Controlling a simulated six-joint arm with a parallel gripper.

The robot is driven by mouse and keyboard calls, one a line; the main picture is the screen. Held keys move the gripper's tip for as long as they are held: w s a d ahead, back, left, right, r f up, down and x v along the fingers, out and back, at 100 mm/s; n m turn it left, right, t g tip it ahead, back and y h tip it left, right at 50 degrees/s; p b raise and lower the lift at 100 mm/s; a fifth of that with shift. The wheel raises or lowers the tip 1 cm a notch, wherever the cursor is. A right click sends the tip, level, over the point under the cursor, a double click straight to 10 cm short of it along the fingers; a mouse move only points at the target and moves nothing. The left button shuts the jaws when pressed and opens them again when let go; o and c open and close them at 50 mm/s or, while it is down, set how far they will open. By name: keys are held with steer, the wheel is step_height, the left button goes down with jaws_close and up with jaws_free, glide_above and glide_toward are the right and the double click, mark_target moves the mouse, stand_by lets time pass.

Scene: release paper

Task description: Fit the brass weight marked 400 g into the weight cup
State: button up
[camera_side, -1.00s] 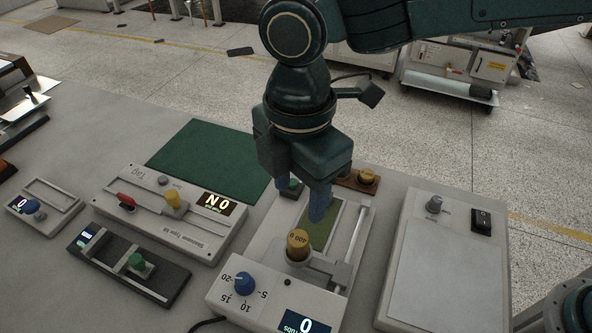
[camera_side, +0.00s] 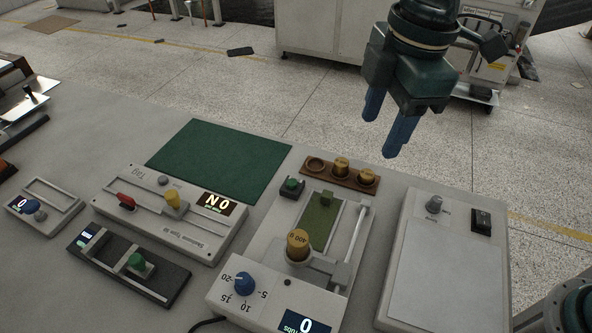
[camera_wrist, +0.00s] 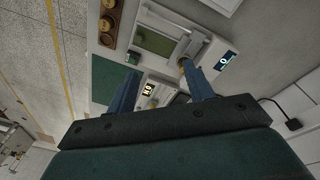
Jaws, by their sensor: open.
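The brass weight marked 400 g (camera_side: 298,243) stands upright in the weight cup (camera_side: 297,259) on the front part of the grey tester. The cup is mostly hidden beneath the weight. In the wrist view the brass weight (camera_wrist: 183,62) shows partly, next to a blue finger. My gripper (camera_side: 384,136) is open and empty, raised high above the back right of the table, well apart from the weight. Its two blue fingers also show in the wrist view (camera_wrist: 162,92).
A brown wooden holder (camera_side: 331,173) behind the tester has one empty socket (camera_side: 315,164) and two brass weights (camera_side: 341,167). A green button (camera_side: 292,187) sits beside it. A green mat (camera_side: 218,160) lies at the back left; a grey panel (camera_side: 440,270) stands at right.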

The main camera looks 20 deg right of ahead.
steer(key=s+d+m+t, duration=0.2)
steer(key=s+d+m, duration=0.5)
steer(key=d, duration=0.5)
steer(key=s+d+m+t, duration=0.2)
steer(key=s+d+m, duration=0.6)
steer(key=d, duration=0.5)
steer(key=shift+s+d+r+m+h, duration=0.15)
steer(key=shift+s+r+m+h, duration=0.1)
steer(key=shift+m+h, duration=0.25)
